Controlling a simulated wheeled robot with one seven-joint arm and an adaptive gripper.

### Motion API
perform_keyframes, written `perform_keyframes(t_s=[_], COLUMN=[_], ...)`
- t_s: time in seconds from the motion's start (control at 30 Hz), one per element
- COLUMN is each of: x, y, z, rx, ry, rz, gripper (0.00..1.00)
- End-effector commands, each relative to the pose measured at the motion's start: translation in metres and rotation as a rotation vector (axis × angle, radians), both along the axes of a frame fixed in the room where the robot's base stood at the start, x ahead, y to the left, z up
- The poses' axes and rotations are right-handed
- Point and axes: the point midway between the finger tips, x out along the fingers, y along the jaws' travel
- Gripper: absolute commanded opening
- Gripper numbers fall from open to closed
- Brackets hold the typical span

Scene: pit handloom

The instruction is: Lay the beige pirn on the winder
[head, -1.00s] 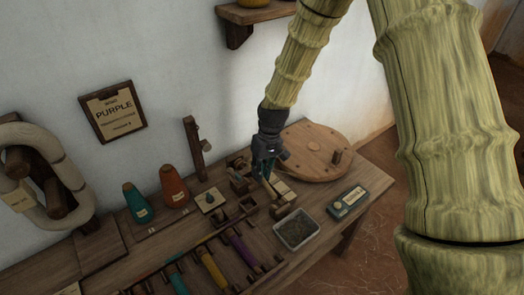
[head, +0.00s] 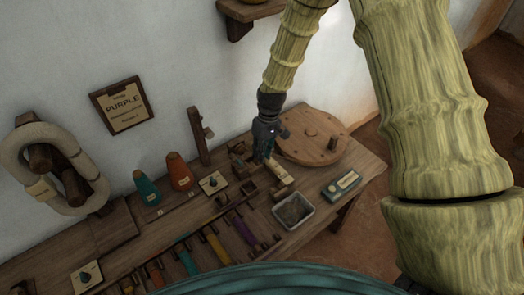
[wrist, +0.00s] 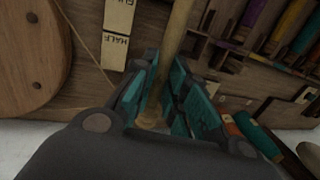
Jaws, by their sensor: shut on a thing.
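My gripper (head: 264,146) is low over the workbench in the head view, just left of a round wooden wheel (head: 297,148) with a peg, which looks like part of the winder. In the wrist view, the teal-padded fingers (wrist: 168,85) are closed around a slim beige pirn (wrist: 178,35). The pirn's wider end is between the fingers, and its shaft runs away toward the top of that view. The wheel also shows at the left of the wrist view (wrist: 30,60). I cannot tell whether the pirn touches the winder; in the head view it is hard to make out.
Cards marked FULL and HALF (wrist: 115,50) lie beside the pirn. A metal tray (head: 293,211) and a labelled box (head: 342,184) stand at the front right. Coloured pirns (head: 243,229) lie in a rack left of the tray. Teal (head: 147,188) and orange (head: 179,172) cones stand further left.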

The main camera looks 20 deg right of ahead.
Motion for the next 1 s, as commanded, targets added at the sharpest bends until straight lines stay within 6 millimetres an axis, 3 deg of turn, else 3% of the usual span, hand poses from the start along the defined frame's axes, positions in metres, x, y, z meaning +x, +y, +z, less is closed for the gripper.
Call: perform_keyframes(t_s=[1.0], x=[0.0], y=[0.0], z=[-0.076], rx=[0.0], ry=[-0.001], rz=[-0.001], gripper=[0.0])
